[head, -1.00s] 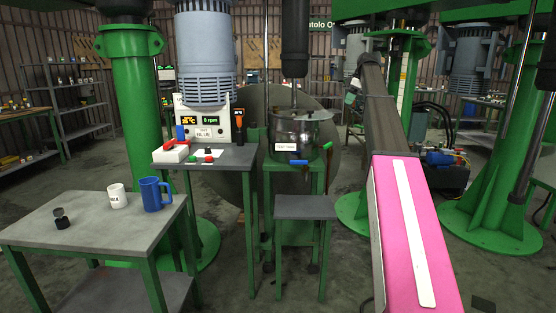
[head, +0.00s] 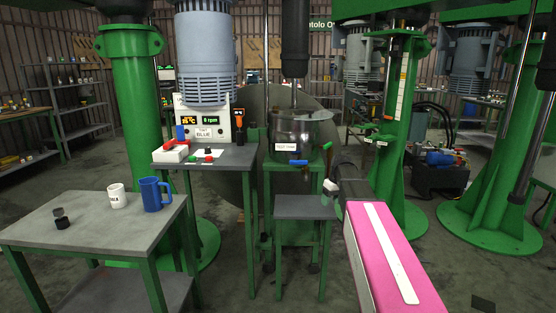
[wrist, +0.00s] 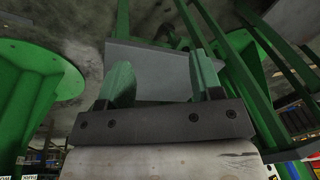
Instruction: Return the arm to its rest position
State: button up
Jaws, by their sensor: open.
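My gripper (wrist: 161,80) is open and empty in the wrist view, its two green fingers spread wide apart. In the head view my gripper (head: 327,192) shows small at the end of my lowered arm, beside the right edge of the small grey stand (head: 305,207). In the wrist view the grey stand (wrist: 160,75) shows beyond and between the fingers. Nothing is held. My pink-covered arm link reaches in from the lower right of the head view.
A metal pot (head: 295,138) with blue handles stands on a green frame behind the stand. A control table (head: 232,157) is left of it. A blue mug (head: 154,194) and white mug (head: 116,196) stand on the near-left table (head: 90,228). Green columns (head: 400,150) rise at right.

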jog(key=s+a+f+m+h, duration=0.1)
jog(key=s+a+f+m, duration=0.1)
jog(key=s+f, duration=0.6)
jog(key=s+a+f+m+h, duration=0.1)
jog(key=s+a+f+m, duration=0.1)
jog(key=s+f, duration=0.7)
jog(key=s+m, duration=0.1)
jog(key=s, duration=0.7)
jog(key=shift+m, duration=0.4)
